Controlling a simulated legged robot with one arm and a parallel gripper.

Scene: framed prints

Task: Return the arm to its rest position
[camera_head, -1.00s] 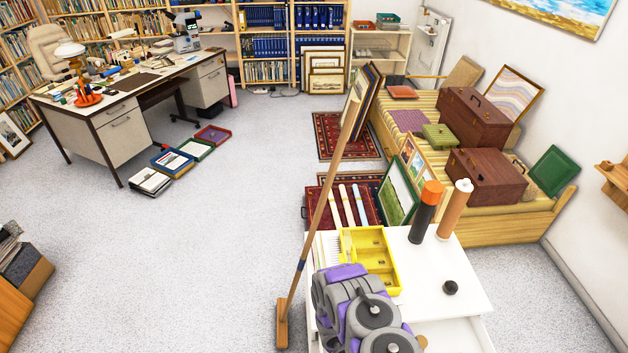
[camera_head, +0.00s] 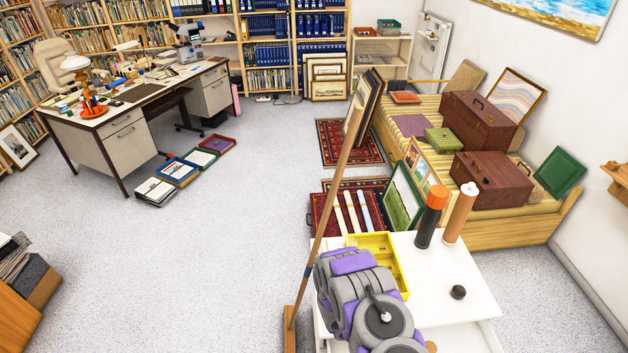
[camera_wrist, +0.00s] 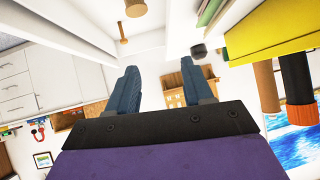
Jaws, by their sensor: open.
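My arm, grey and purple, shows folded at the bottom middle of the head view, over the near left part of a white table (camera_head: 455,280). My gripper (camera_wrist: 160,82) shows in the wrist view with two blue-grey fingers spread apart and nothing between them. The fingertips do not show in the head view. A yellow divided tray (camera_head: 385,258) lies on the table just beyond my arm and is partly covered by it; it also shows in the wrist view (camera_wrist: 270,32).
A black-and-orange tube (camera_head: 430,222) and a brown tube (camera_head: 460,212) stand on the table near a black knob (camera_head: 458,292). Cases (camera_head: 490,180) rest on a wooden bench.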

